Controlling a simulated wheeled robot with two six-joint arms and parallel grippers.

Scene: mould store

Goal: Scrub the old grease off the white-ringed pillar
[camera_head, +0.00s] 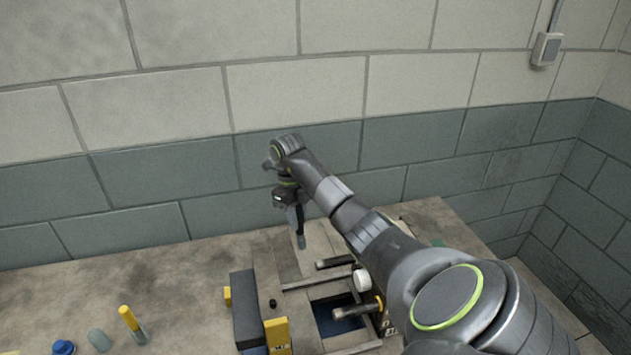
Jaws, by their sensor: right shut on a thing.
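My right gripper (293,208) reaches over the far part of the bench-top mould and points down. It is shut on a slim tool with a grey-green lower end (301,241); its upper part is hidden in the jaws. The tool's end is over or at a pale plate of the mould; I cannot tell whether it touches. Two metal pillars, one farther back (334,263) and one nearer (355,310), stick out left of my right arm. A white round piece (362,280) sits between them, partly hidden by the arm. I cannot tell which pillar is white-ringed. My left gripper is not in view.
A dark block (246,310) and a yellow labelled block (278,336) stand at the mould's left. On the bench (170,285) are a yellow-topped stick (129,318), a grey-green rounded piece (99,340) and a blue cap (63,347). A block wall closes the back.

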